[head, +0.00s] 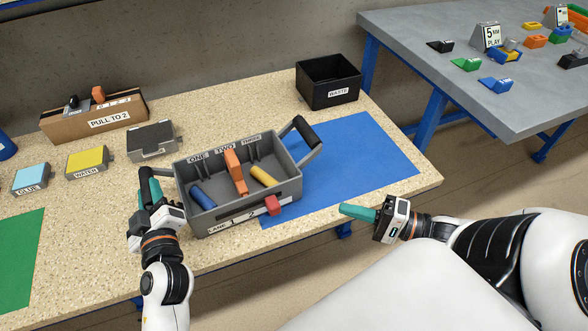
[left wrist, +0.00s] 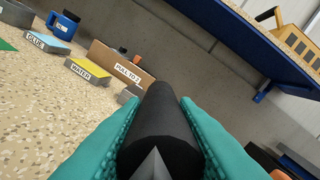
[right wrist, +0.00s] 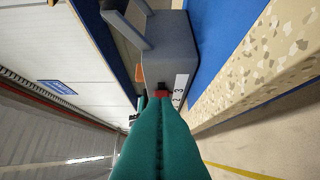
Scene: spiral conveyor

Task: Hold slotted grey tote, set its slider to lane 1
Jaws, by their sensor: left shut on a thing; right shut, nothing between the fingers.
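The slotted grey tote (head: 205,214) stands on the speckled bench, its right part over the blue mat. Its back wall reads ONE, TWO, THREE; a blue cylinder (head: 202,197), an orange piece (head: 236,172) and a yellow cylinder (head: 264,176) lie inside. The red slider knob (head: 273,205) sits at the right end of the front slot, right of the 2 on the lane label; it also shows in the right wrist view (right wrist: 150,89). My left gripper (head: 149,186) is shut on the tote's left black handle (left wrist: 160,118). My right gripper (head: 346,210) is shut and empty, right of the knob and apart from it.
A black waste bin (head: 328,91) stands behind the tote. A cardboard box (head: 92,124), a dark grey block (head: 152,142), a yellow-topped water block (head: 87,162) and a glue block (head: 31,180) stand at the left. The blue mat (head: 375,160) is bare right of the tote.

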